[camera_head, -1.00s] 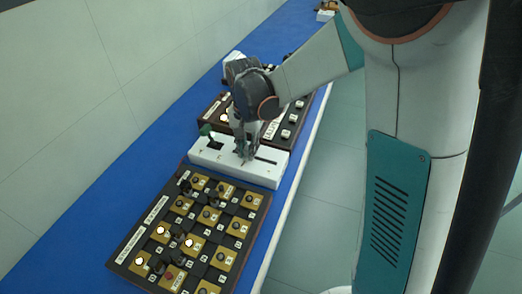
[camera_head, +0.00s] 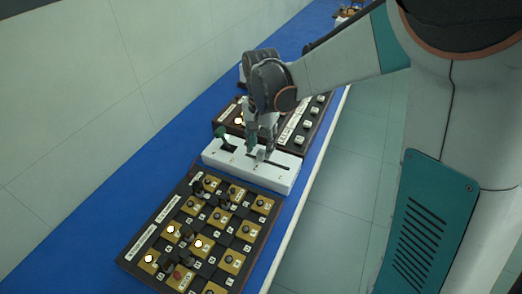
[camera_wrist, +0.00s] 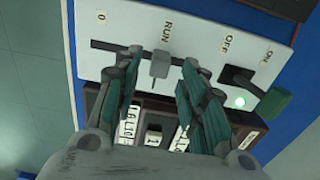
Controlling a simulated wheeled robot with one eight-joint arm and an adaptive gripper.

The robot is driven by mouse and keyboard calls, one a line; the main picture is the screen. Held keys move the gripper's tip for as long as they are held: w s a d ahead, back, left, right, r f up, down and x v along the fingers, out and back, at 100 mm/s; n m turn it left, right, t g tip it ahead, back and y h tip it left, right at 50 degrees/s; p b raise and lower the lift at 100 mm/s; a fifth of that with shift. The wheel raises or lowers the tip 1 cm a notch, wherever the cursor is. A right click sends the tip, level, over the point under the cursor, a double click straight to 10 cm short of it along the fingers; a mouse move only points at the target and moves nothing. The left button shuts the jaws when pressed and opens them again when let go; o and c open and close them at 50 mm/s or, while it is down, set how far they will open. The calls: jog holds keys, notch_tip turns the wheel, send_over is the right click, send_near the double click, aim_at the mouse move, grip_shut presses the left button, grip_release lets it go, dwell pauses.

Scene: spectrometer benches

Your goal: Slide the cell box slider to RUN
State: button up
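The cell box (camera_head: 222,160) is a white box with a long dark slot; it also fills the top of the wrist view (camera_wrist: 205,50). Its grey slider knob (camera_wrist: 160,65) stands in the slot, close to the RUN label (camera_wrist: 167,32) and away from the 0 label (camera_wrist: 101,17). Whether it sits at the slot's end is unclear. My gripper (camera_wrist: 155,72) is open, one finger on each side of the knob, with visible gaps. In the head view my gripper (camera_head: 260,148) points down over the box's middle.
A dark panel of knobs (camera_head: 212,222) lies in front, another panel (camera_head: 312,112) behind. The blue bench (camera_head: 100,215) is clear at left.

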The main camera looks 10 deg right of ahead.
aim_at(263, 153)
notch_tip(263, 153, up, 9)
jog(key=shift+f, duration=0.15)
dwell(0.4)
jog(key=s+d+r+n+t, duration=0.1)
jog(key=s+d+n+t, duration=0.2)
jog(key=s, duration=0.6)
jog(key=s+d+r+n+t, duration=0.1)
jog(key=s+d+n+t, duration=0.2)
jog(key=s, duration=0.7)
jog(key=shift+s+d+n+t, duration=0.2)
jog(key=shift+n+t, duration=0.4)
jog(key=shift+n, duration=0.2)
dwell(2.8)
